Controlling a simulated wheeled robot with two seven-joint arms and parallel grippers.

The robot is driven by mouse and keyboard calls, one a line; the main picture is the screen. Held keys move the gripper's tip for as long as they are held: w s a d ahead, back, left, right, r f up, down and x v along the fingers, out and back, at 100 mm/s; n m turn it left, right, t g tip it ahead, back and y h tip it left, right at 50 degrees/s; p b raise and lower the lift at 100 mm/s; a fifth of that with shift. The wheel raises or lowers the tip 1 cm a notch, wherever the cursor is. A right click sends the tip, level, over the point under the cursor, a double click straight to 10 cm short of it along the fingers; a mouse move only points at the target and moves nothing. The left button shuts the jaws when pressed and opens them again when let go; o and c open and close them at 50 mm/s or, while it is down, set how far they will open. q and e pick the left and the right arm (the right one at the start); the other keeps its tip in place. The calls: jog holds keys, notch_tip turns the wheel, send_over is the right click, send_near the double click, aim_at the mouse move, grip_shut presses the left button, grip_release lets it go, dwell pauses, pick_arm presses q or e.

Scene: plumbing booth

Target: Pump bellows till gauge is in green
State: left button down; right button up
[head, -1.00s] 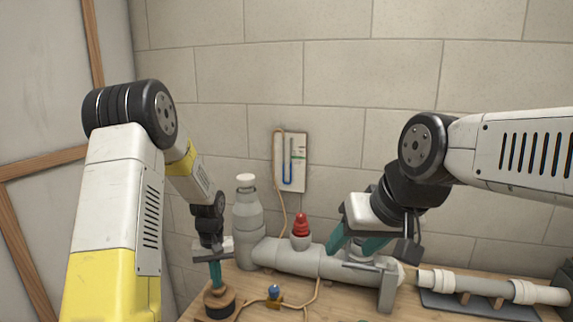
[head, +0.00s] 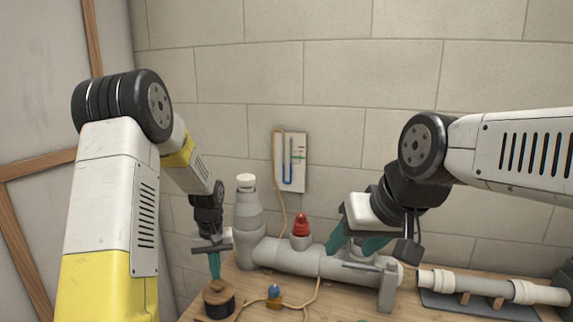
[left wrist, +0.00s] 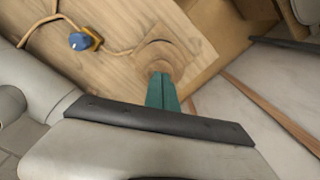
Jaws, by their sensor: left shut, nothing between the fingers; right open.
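The bellows (head: 219,302), with a wooden top and a dark body, stands at the front left of the bench. The exact liquid level is too small to read. My right gripper (head: 357,245) is open at the grey pipe's right part.
A grey pipe assembly (head: 285,257) with a red cap (head: 301,225) lies along the back of the bench. A blue-knobbed valve (head: 274,292) sits on the hose right of the bellows.

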pick_arm(q)
jog(key=shift+f, duration=1.85)
jog(key=shift+r, duration=1.95)
jog(key=shift+f, duration=0.15)
jog(key=shift+f, duration=1.8)
jog(key=shift+r, duration=1.95)
jog(key=shift+f, duration=0.1)
